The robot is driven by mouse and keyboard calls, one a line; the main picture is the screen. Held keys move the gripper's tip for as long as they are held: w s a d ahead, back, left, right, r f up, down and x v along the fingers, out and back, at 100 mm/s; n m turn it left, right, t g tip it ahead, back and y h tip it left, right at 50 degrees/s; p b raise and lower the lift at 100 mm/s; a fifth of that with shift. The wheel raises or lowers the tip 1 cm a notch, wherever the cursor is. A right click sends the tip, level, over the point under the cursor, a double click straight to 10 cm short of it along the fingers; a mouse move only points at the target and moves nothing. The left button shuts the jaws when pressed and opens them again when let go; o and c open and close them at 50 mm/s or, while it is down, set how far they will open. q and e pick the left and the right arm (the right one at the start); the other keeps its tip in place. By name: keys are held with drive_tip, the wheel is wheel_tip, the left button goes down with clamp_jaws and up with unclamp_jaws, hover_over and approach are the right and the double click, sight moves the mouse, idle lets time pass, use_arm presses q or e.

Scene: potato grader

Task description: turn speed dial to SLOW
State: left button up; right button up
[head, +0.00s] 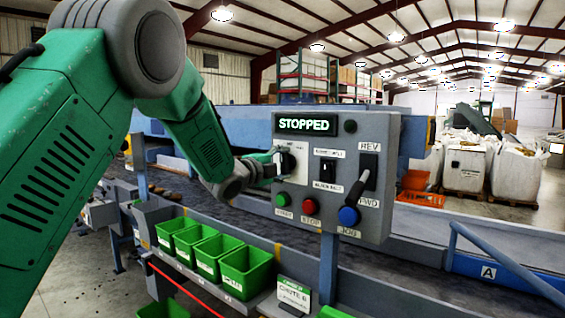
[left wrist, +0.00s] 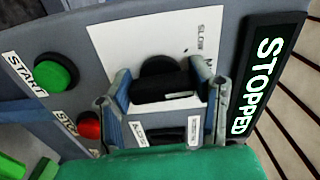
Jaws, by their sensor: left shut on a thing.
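The speed dial is a black knob on a white plate; it shows best in the left wrist view (left wrist: 160,85). In the head view the dial (head: 288,163) is at the left of the grey control panel (head: 377,215), partly hidden by my gripper. My left gripper (head: 272,160) is shut on the dial, one finger on each side of its bar. The SLOW label (left wrist: 201,38) is on the plate above the dial in the wrist view. I cannot tell which mark the dial points at. My right gripper is not in view.
The panel display (head: 304,125) reads STOPPED. Below the dial are a green START button (head: 282,199) and a red STOP button (head: 310,206). A black switch (head: 327,170), a REV/FWD lever (head: 368,172) and a blue JOG button (head: 349,216) are to the right. Green bins (head: 246,270) stand below left.

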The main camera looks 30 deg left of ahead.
use_arm(q)
drive_tip(key=n+p, duration=0.1)
drive_tip(key=n, duration=0.2)
drive_tip(key=f+n+p, duration=0.1)
drive_tip(key=n, duration=0.3)
drive_tip(key=shift+d, duration=0.2)
idle(0.4)
